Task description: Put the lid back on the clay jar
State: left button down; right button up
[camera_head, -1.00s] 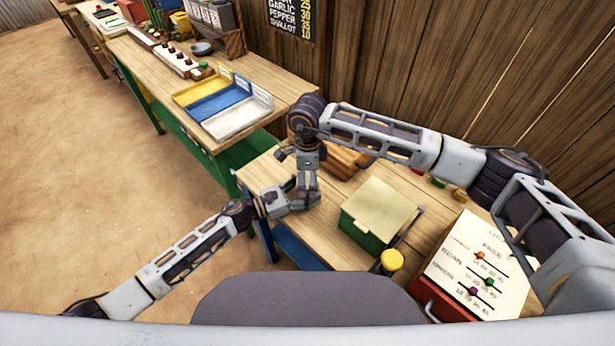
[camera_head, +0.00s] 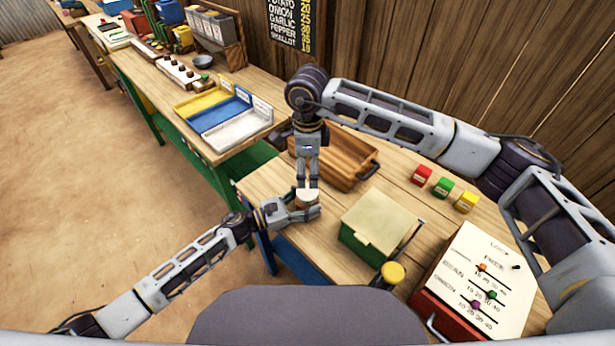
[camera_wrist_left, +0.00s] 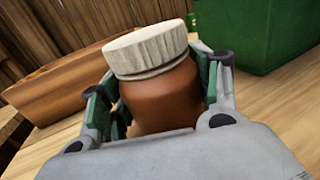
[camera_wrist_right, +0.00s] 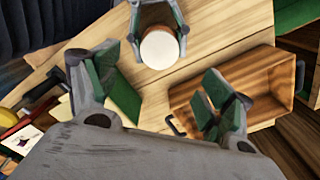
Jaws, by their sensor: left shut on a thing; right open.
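The clay jar (camera_wrist_left: 162,95) is reddish brown and stands upright between the fingers of my left gripper (camera_wrist_left: 158,100), which is shut on it. The pale round lid (camera_wrist_left: 146,50) sits on the jar's mouth in the left wrist view, looking slightly tilted in that canted picture. In the head view the lid (camera_head: 307,197) shows just below my right gripper (camera_head: 308,186). In the right wrist view my right gripper (camera_wrist_right: 160,95) is open and empty, with the lid (camera_wrist_right: 159,49) ahead of it, apart from its fingers.
A wooden tray (camera_head: 345,160) with a dark handle lies behind the jar. A green box with a pale top (camera_head: 380,216) stands to the right. Red, green and yellow blocks (camera_head: 442,188) lie farther right, near a slider panel (camera_head: 485,270). A yellow-topped post (camera_head: 393,273) stands in front.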

jog(key=shift+r, duration=1.4)
pick_arm(q)
jog(key=shift+c, duration=1.3)
grip_release()
jog(key=shift+s+a, duration=0.1)
jog(key=shift+a, duration=0.05)
jog(key=v, duration=1.1)
jog(key=shift+a, duration=0.3)
jog(key=shift+s, duration=0.15)
jog(key=shift+a, duration=0.15)
pick_arm(e)
jog(key=shift+a, duration=0.1)
